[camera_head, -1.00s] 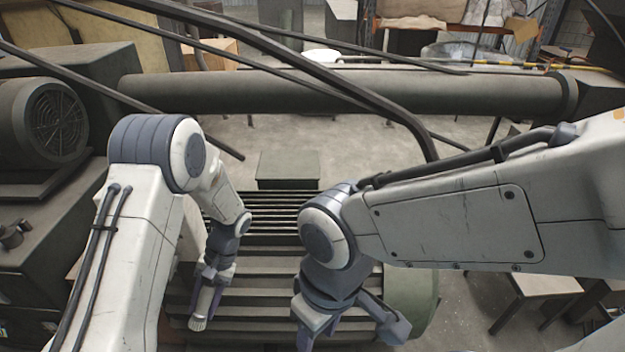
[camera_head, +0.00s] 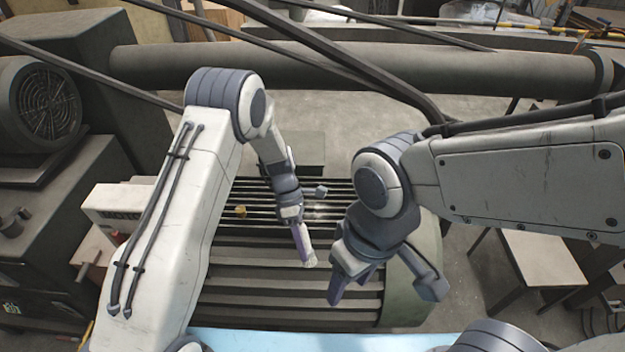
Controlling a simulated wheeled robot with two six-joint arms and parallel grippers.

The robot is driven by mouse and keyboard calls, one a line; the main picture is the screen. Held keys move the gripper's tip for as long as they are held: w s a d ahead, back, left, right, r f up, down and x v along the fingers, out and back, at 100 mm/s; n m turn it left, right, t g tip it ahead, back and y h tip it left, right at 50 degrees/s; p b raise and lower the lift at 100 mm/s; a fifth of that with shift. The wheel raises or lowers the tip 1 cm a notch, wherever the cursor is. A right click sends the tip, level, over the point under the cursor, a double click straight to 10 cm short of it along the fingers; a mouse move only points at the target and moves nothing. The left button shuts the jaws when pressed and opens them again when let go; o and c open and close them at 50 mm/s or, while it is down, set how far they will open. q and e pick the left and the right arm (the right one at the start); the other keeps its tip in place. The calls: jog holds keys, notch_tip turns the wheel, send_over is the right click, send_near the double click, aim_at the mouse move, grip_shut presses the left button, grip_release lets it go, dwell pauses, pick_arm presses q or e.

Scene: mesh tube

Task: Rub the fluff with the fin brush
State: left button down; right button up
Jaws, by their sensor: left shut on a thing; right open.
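My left gripper (camera_head: 297,224) is shut on a small brush, the fin brush (camera_head: 303,246), with a purple handle and a pale tip pointing down. It is over the middle of the dark finned motor housing (camera_head: 255,283); I cannot tell whether the tip touches the fins. A faint whitish patch (camera_head: 319,211), possibly the fluff, shows on the fins just right of my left gripper. My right gripper (camera_head: 384,285) is open and empty above the right part of the housing, its fingers spread.
A small yellow thing (camera_head: 240,211) lies on the fins at the left. A pale box (camera_head: 118,203) stands left of the housing, partly behind my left arm. A light-blue surface (camera_head: 330,341) lies along the bottom. A thick pipe (camera_head: 290,66) and dark bars cross behind.

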pick_arm(q)
jog(key=w+d+r+n+t+h+p, duration=0.1)
jog(key=w+r+n+t+h+p, duration=0.15)
jog(key=w+n+t, duration=0.6)
jog(key=w+d+r+n+t+h+p, duration=0.1)
jog(key=w+r+n+p, duration=0.3)
jog(key=n, duration=1)
pick_arm(e)
notch_tip(320, 180, up, 6)
jog(key=r+b, duration=0.1)
pick_arm(q)
jog(key=shift+y, duration=0.25)
jog(key=f+b, duration=0.4)
jog(key=f, duration=0.1)
jog(key=shift+w+a+b, duration=0.1)
jog(key=shift+w+b, duration=0.2)
jog(key=shift+w, duration=0.1)
pick_arm(e)
notch_tip(320, 180, down, 5)
jog(key=shift+f, duration=0.1)
pick_arm(q)
jog(key=shift+s, duration=0.1)
